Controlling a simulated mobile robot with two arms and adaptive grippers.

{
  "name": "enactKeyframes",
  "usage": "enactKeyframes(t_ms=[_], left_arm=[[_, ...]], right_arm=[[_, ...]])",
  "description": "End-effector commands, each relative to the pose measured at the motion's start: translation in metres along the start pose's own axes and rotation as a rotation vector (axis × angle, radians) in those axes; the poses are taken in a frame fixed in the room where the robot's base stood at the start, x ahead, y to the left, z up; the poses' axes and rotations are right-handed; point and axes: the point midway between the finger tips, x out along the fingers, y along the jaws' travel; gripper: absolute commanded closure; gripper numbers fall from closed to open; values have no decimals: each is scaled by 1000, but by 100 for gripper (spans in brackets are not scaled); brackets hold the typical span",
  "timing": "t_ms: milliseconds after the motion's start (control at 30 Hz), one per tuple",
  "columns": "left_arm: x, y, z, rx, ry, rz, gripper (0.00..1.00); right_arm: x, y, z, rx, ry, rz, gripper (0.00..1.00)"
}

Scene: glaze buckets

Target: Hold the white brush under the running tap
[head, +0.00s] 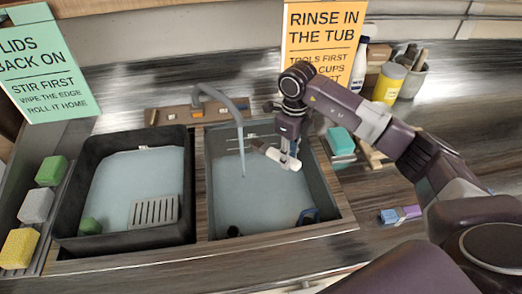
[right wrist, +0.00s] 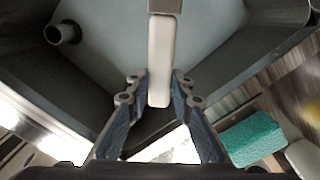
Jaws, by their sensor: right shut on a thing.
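The grey tap (head: 228,101) arches over the right basin (head: 330,200), and a thin stream of water (head: 243,155) falls from it. My right gripper (head: 287,155) is over the basin, to the right of the stream, shut on the white brush (head: 271,154). The brush points left toward the stream, with a small gap seen between them. In the right wrist view the brush's white handle (right wrist: 160,65) lies between the fingers of the right gripper (right wrist: 160,95). The brush's bristles are not clear. My left gripper is not in view.
A black tub (head: 65,215) with a grey grate (head: 154,211) stands left of the basin. Sponges (head: 36,205) line the left edge.

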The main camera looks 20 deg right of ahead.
Motion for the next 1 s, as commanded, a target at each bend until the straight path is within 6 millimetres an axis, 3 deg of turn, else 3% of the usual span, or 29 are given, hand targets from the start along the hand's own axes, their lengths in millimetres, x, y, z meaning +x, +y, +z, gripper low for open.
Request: enactKeyframes(t_ms=[500, 1000], left_arm=[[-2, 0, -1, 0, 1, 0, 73], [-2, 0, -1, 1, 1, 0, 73]], right_arm=[[0, -3, -39, 0, 0, -2, 100], [0, -3, -41, 0, 0, -1, 100]])
